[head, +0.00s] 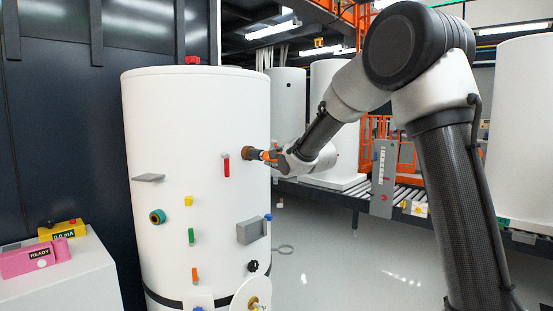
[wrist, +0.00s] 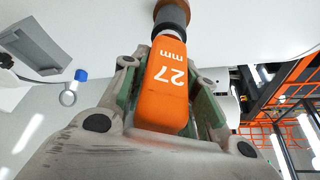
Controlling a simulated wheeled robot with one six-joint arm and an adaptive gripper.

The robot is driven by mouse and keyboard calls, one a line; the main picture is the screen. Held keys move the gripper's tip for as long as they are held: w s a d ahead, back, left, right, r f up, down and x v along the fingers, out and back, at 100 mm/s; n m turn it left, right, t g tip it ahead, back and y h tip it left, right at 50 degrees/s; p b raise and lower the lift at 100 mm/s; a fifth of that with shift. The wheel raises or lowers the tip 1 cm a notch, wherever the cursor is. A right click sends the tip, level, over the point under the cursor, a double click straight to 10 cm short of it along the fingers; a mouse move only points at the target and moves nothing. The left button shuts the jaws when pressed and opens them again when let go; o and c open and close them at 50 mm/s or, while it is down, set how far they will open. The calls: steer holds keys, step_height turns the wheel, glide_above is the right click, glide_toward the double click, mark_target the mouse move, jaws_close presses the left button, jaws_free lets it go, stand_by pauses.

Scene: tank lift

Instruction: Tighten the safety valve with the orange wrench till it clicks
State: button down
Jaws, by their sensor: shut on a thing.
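The orange wrench (wrist: 168,85), marked 27 mm, is between the fingers of my gripper (wrist: 172,100), which is shut on it. In the head view the orange wrench (head: 268,155) points left from my gripper (head: 278,156) toward the white tank (head: 195,110). Its dark far end meets a brown round fitting (head: 248,153) on the tank's right side, which looks like the safety valve. The brown part (wrist: 172,12) also shows at the top of the wrist view. I cannot tell how deeply the wrench is seated.
The tank front carries a red-handled part (head: 227,167), a grey box (head: 250,231), a teal ring (head: 158,216) and several small coloured parts. A pink READY box (head: 30,260) and a yellow meter (head: 62,230) sit at left. A roller conveyor (head: 350,190) stands behind at right.

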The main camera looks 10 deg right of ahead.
steer(key=m, duration=0.1)
steer(key=m+g, duration=0.1)
steer(key=m+y, duration=0.1)
steer(key=shift+a+f+g, duration=0.15)
steer(key=shift+f+g, duration=0.1)
steer(key=shift+g, duration=0.15)
steer(key=n+t, duration=0.1)
steer(key=n, duration=0.1)
steer(key=n+t+h, duration=0.1)
steer(key=shift+r+n, duration=0.3)
steer(key=shift+n, duration=0.1)
steer(key=n+t, duration=0.2)
steer(key=n, duration=0.2)
steer(key=shift+r, duration=0.2)
steer(key=n, duration=0.2)
steer(key=n+t+y, duration=0.1)
steer(key=n, duration=0.4)
steer(key=shift+r+t+y, duration=0.3)
steer(key=shift+r+t, duration=0.05)
steer(key=shift+t, duration=0.05)
steer(key=n+y, duration=0.1)
steer(key=n, duration=0.3)
steer(key=n+y, duration=0.1)
steer(key=n, duration=0.1)
steer(key=shift+s+r+t+y, duration=0.1)
steer(key=shift+r+t+y, duration=0.2)
steer(key=shift+r, duration=0.05)
steer(key=shift+r, duration=0.1)
